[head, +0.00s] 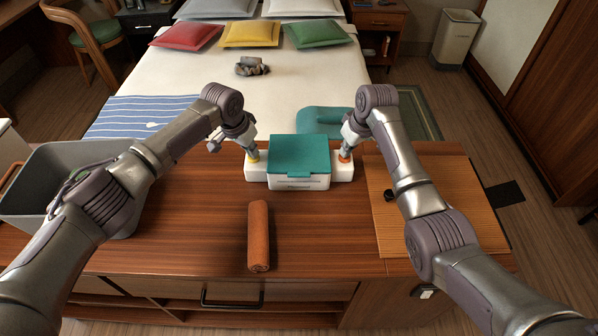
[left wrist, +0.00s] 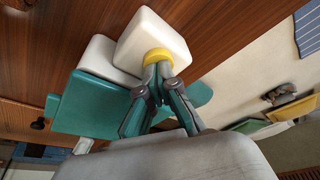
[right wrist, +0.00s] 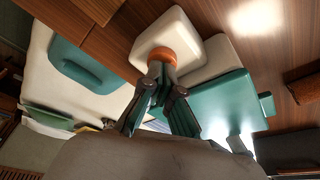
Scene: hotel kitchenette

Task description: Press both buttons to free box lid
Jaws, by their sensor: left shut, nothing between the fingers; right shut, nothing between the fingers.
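A white box (head: 298,183) with a flat teal lid (head: 299,153) sits on the wooden counter. The lid looks closed. A white block with a yellow button (left wrist: 157,55) is at the box's left side, and one with an orange button (right wrist: 162,56) at its right side. My left gripper (left wrist: 158,68) is shut and empty, its fingertips at the yellow button, seemingly touching it. My right gripper (right wrist: 160,70) is shut and empty, its fingertips at the orange button, seemingly touching it. The fingertips partly hide both buttons, so how far each is pressed cannot be told.
A brown rolled towel (head: 258,236) lies on the counter in front of the box. A grey bin (head: 38,187) stands at the left, partly behind my left arm. A wooden board (head: 392,238) lies at the right under my right arm. A bed (head: 300,82) is beyond the counter.

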